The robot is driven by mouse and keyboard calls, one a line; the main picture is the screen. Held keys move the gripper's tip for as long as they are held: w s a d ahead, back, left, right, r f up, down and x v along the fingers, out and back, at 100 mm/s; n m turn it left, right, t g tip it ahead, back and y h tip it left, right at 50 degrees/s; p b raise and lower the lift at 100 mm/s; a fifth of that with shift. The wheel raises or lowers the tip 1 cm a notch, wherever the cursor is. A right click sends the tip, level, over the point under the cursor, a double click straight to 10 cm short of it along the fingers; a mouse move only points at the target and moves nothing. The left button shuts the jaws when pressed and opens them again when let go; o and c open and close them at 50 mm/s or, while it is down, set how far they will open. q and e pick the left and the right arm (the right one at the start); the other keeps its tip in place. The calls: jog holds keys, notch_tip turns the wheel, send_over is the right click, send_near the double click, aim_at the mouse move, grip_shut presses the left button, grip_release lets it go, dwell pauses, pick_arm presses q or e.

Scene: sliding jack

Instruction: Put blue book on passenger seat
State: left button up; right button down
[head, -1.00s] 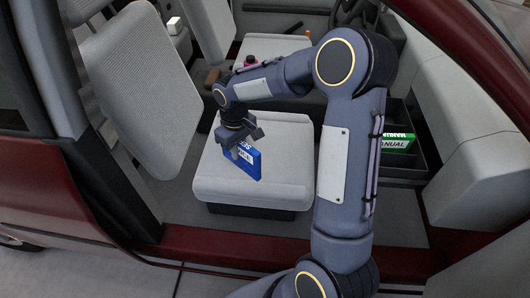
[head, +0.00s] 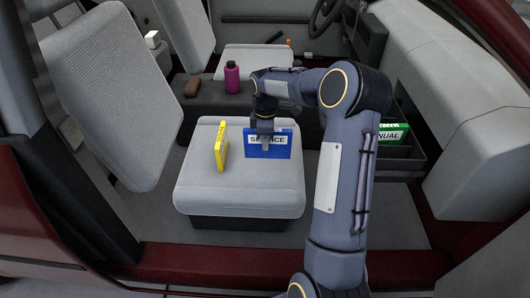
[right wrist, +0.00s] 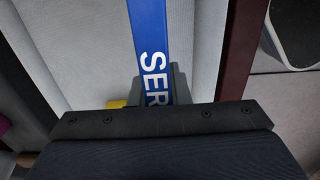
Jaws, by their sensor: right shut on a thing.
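The blue book (head: 281,147), with SERVICE lettering, is upright over the right part of the passenger seat cushion (head: 240,195). My right gripper (head: 265,140) is shut on its upper part and covers some of the lettering. I cannot tell whether the book's lower edge touches the cushion. In the right wrist view, the blue book (right wrist: 152,50) runs up from between the fingers of my right gripper (right wrist: 155,88). My left gripper is not in view.
A yellow book (head: 221,147) stands on the cushion left of the blue book. A green manual (head: 392,133) is in the open glovebox (head: 405,160) at right. A magenta bottle (head: 232,78) and a brown object (head: 192,87) are on the centre console. The cushion's front is clear.

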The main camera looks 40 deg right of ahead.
jog(key=shift+w+d+f+b, duration=0.25)
jog(key=shift+w+d+f, duration=0.3)
jog(key=shift+f, duration=0.9)
jog(key=shift+w+d+f+b, duration=0.3)
jog(key=shift+w+d+f, duration=0.25)
jog(key=shift+f, duration=0.9)
jog(key=shift+w+d+f+b, duration=0.25)
jog(key=shift+w+d+f, duration=0.3)
jog(key=shift+f, duration=0.9)
jog(key=shift+a, duration=0.1)
jog(key=shift+f, duration=0.2)
jog(key=c, duration=1.4)
grip_release()
jog(key=shift+o, duration=0.2)
jog(key=shift+r, duration=0.15)
